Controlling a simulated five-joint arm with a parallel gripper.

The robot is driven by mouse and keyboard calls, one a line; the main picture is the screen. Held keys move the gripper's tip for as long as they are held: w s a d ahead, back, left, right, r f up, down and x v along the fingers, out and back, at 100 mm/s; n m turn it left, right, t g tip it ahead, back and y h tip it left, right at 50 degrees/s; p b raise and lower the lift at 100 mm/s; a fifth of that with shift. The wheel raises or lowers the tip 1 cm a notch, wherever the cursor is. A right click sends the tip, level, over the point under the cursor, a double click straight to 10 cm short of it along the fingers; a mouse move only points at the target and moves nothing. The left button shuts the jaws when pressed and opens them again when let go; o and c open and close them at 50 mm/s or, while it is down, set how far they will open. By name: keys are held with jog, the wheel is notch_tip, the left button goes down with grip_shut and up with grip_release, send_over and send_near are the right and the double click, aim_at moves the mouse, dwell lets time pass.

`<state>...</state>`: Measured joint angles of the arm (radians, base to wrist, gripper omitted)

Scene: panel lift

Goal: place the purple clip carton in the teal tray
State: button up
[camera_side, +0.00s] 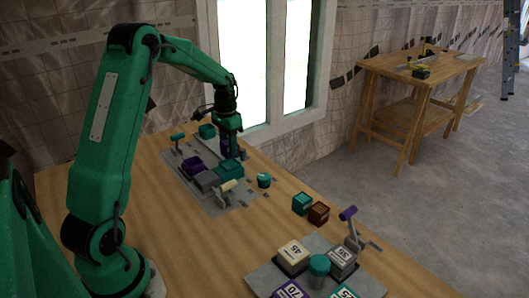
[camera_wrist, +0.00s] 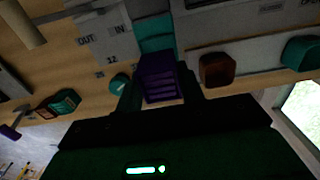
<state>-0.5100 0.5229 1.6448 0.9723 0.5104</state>
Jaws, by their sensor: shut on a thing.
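The purple clip carton (camera_wrist: 158,80) is between the fingers of my gripper (camera_wrist: 160,92), which is shut on it. In the side view my gripper (camera_side: 228,150) points down over the grey panel, and only a small dark purple part of the carton (camera_side: 226,148) shows. A teal piece (camera_side: 230,168), which looks like the teal tray, sits just below the gripper. In the wrist view a teal surface (camera_wrist: 155,30) lies directly beyond the carton. I cannot tell whether the carton touches it.
Purple (camera_side: 191,164) and grey (camera_side: 206,179) blocks sit beside the teal piece. A teal block (camera_side: 207,131) stands behind. A teal round pot (camera_side: 264,180) and teal (camera_side: 302,203) and brown (camera_side: 319,213) boxes stand rightward. A second panel with number blocks (camera_side: 293,253) is in front.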

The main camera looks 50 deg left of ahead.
jog(key=shift+f, duration=1.95)
jog(key=shift+f, duration=0.15)
jog(key=o, duration=1)
notch_tip(320, 180, up, 12)
jog(key=shift+r, duration=0.2)
jog(key=shift+d, duration=0.15)
